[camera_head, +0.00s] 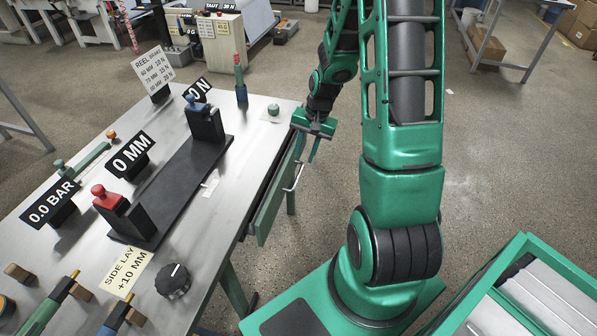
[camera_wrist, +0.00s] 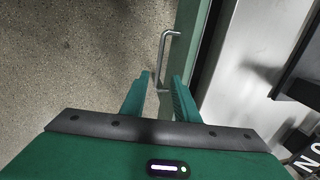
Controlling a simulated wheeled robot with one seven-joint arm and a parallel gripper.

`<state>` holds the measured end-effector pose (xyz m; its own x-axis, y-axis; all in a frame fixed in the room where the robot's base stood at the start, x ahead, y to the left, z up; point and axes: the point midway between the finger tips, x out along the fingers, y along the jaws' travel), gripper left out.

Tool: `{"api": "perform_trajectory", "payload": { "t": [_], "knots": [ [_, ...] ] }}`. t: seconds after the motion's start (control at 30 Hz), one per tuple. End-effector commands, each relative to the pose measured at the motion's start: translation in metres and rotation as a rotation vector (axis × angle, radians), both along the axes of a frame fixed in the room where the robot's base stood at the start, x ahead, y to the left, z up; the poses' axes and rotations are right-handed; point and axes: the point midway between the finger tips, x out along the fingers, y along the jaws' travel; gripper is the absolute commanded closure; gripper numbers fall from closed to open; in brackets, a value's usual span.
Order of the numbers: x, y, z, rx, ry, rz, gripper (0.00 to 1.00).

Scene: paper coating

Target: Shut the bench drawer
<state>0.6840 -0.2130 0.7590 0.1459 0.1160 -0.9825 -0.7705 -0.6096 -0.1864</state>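The bench drawer has a green front (camera_head: 273,205) on the right side of the steel bench. It stands a little out from the bench edge, with a narrow dark gap behind it. Its metal bar handle (camera_head: 296,177) faces right. In the wrist view the handle (camera_wrist: 164,60) runs along the green front (camera_wrist: 188,45). My gripper (camera_head: 313,152) is at the far end of the drawer, fingers pointing down. In the wrist view my gripper (camera_wrist: 161,76) is open, and the near end of the handle appears between its fingertips. I cannot tell whether they touch it.
The bench top (camera_head: 215,215) carries a dark coating bed (camera_head: 175,190), red and blue knobbed blocks, signs and a black dial (camera_head: 173,281). A green crate (camera_head: 480,290) with pale sheets stands at lower right. The floor (camera_head: 500,150) right of my arm is clear.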

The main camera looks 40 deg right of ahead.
Motion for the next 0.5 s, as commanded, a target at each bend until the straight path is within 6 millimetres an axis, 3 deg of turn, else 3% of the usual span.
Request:
{"api": "perform_trajectory", "payload": {
  "t": [0.5],
  "knots": [
    [0.010,0.010,-0.077,0.001,0.003,0.003,0.72]
  ]
}}
